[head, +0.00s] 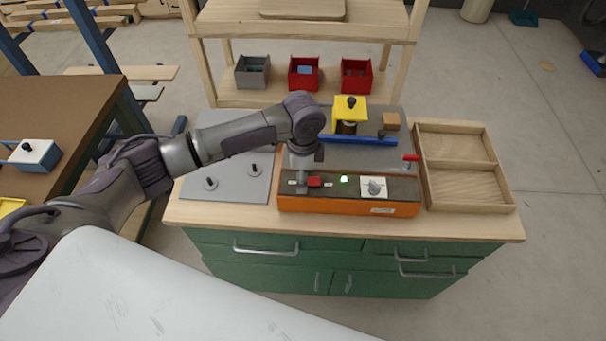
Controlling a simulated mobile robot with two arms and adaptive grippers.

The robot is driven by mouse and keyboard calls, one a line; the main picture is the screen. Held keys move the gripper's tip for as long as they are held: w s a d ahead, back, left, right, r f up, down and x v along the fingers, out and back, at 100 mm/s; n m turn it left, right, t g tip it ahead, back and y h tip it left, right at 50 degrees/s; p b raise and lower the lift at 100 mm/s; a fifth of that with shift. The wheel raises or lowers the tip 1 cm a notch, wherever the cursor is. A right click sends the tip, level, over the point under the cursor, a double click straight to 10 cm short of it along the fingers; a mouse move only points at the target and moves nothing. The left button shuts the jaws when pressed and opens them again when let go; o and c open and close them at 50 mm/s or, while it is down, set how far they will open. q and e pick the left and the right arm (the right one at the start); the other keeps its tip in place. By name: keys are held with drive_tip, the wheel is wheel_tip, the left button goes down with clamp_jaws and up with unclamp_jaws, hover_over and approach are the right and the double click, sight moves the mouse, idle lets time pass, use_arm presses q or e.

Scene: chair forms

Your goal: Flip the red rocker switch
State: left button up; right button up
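The red rocker switch (314,182) sits on the grey top of an orange control box (340,204) on the workbench. My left arm reaches in from the left, and my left gripper (302,184) points down at the box, just left of the switch. The gripper is small and dark here, so I cannot tell whether its fingers touch the switch or whether they are open. A lit green lamp (344,179) is right of the switch, followed by a white plate with a rotary knob (374,187). My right gripper is not in view.
A grey panel with two knobs (228,185) lies left of the box. A wooden tray (466,207) is at the right. A red-handled lever (411,158), a blue bar (350,139) and a yellow fixture (350,108) stand behind. Red and grey bins (252,78) line the shelf.

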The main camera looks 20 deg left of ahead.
use_arm(q)
drive_tip(key=shift+c, duration=0.3)
clamp_jaws()
drive_tip(key=y+p, duration=0.1)
drive_tip(key=p, duration=0.1)
drive_tip(key=r+y+p, duration=0.1)
drive_tip(key=shift+d+g+p, duration=0.3)
drive_tip(key=shift+d+p, duration=0.1)
drive_tip(key=shift+w+f+g+y+p, duration=0.1)
drive_tip(key=shift+f+g+y+p, duration=0.15)
drive_tip(key=shift+y, duration=0.75)
drive_tip(key=shift+c, duration=0.4)
unclamp_jaws()
drive_tip(key=shift+o, duration=0.7)
